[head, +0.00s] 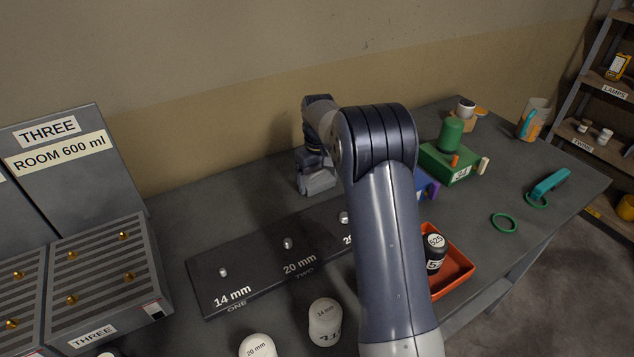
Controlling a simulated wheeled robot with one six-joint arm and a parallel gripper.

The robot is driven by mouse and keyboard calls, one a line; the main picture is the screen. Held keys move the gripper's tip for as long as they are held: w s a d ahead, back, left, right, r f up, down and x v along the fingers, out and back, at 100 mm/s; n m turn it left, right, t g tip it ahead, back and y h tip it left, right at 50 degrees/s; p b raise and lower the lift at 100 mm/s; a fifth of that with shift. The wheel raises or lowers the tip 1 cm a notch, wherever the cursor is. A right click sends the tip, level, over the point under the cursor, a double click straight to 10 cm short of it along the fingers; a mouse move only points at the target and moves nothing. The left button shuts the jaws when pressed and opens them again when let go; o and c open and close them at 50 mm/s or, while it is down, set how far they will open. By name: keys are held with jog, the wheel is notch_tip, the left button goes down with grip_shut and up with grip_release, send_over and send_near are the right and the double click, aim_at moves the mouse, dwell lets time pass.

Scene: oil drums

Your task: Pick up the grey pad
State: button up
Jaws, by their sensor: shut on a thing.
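My gripper (317,181) points down at the back of the dark grey table, behind the black gauge board, in the middle of the head view. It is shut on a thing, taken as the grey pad. The fingertips and the pad are not clear: grey parts at the end of the wrist blend together, and I cannot tell where the gripper ends and the pad begins. I cannot tell whether the pad touches the table (225,205). My raised arm covers part of the middle of the table.
The black board (247,281) carries several pegs. Two white caps (324,322) (257,347) stand in front. An orange tray (462,270) with a dark weight (435,253) is right of my arm. A green box (447,165) stands behind; slatted grey racks (100,262) fill the left.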

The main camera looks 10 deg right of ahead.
aim_at(318, 180)
jog(key=shift+r, duration=0.15)
notch_tip(318, 180, up, 10)
dwell(0.4)
